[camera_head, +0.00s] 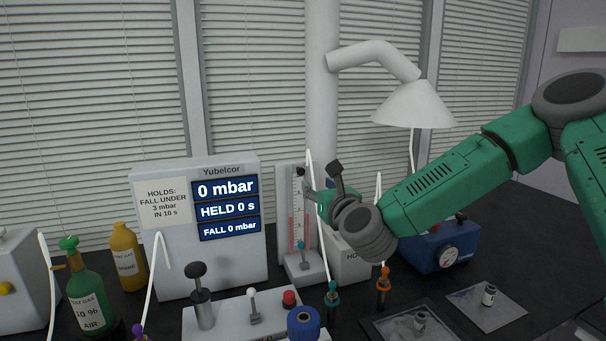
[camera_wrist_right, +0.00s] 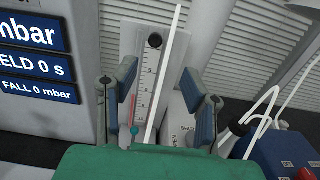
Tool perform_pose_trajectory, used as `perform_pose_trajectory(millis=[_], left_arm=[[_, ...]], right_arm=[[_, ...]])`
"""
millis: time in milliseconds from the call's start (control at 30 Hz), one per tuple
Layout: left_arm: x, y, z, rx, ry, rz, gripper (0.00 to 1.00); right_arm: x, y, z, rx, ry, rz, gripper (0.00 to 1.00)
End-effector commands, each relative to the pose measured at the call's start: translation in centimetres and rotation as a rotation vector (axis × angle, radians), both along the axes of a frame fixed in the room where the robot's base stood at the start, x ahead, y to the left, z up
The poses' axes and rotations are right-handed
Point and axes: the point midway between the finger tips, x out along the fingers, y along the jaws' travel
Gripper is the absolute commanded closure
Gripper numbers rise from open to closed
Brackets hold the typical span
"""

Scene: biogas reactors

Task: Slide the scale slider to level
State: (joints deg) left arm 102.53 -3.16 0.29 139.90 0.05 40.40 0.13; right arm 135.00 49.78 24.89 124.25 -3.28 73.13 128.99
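The manometer (camera_head: 281,205) is a pale upright panel with a numbered scale and red columns. The scale (camera_head: 298,212) is a white strip with a black round knob (camera_head: 300,171) at its top; the knob also shows in the right wrist view (camera_wrist_right: 155,41). I cannot tell for certain which part is the slider. A teal-tipped lever (camera_head: 302,246) stands at the base. My right gripper (camera_head: 322,181) is open in front of the panel's upper right. In the right wrist view its fingers (camera_wrist_right: 160,86) stand apart on either side of the scale, with nothing gripped. My left gripper is out of view.
A display box (camera_head: 214,263) reading 0 mbar stands left of the manometer. A thin white tube (camera_wrist_right: 163,75) runs in front of the scale. A control panel (camera_head: 240,321) lies in front.

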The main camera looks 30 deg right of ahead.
Motion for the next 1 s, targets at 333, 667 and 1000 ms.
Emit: perform_pose_trajectory(millis=[333, 667, 1000], left_arm=[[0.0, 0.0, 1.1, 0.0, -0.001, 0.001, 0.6], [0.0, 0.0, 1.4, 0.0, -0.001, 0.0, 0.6], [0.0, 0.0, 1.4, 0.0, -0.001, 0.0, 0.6]], right_arm=[[7.3, -2.1, -0.2, -0.003, 0.004, 0.0, 0.61], [10.3, -2.9, -0.4, 0.001, 0.005, 0.001, 0.61], [10.3, -2.5, -0.2, -0.002, 0.005, 0.002, 0.85]])
